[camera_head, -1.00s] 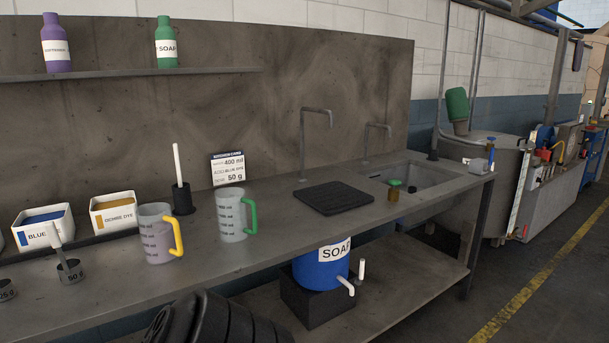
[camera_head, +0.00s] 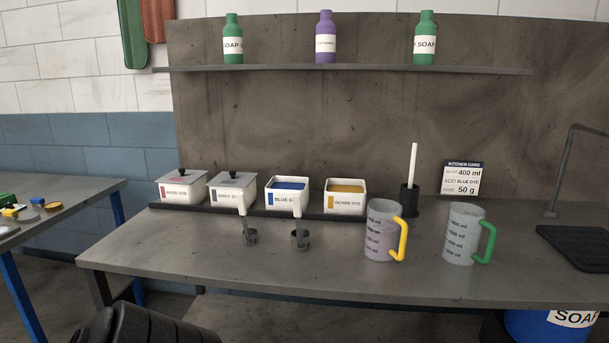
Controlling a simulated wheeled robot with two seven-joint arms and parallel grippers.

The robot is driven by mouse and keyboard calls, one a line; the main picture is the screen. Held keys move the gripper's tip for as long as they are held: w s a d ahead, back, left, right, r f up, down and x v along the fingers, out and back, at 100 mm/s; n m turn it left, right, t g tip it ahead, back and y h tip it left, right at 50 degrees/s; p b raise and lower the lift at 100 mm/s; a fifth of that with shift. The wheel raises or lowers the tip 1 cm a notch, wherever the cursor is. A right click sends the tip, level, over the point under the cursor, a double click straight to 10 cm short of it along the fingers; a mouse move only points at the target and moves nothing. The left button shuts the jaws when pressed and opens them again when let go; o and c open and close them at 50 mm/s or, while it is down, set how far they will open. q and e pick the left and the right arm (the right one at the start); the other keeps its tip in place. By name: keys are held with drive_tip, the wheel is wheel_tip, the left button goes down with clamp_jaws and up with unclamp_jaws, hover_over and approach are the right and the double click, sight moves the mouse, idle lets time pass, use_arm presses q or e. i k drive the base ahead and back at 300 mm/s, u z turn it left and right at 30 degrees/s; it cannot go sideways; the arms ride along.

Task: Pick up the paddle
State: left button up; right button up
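A white rod (camera_head: 413,164), which looks like the paddle's handle, stands upright in a black cylindrical holder (camera_head: 409,201) at the back of the workbench, right of the middle. Its lower end is hidden inside the holder. A jug with a yellow handle (camera_head: 381,232) stands in front and to the left of the holder, and a jug with a green handle (camera_head: 460,236) stands to its right. Neither of my grippers shows. A black ribbed part at the bottom left looks like one of my arm links.
The workbench (camera_head: 300,278) holds dye boxes (camera_head: 287,196), two small scoops (camera_head: 299,240), a kitchen card (camera_head: 462,178) and a black mat (camera_head: 585,247). A shelf (camera_head: 370,70) with bottles runs above. The bench's front strip is clear. A side table (camera_head: 60,212) stands left.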

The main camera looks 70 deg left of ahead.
sight(414, 145)
drive_tip(key=u, duration=2.1)
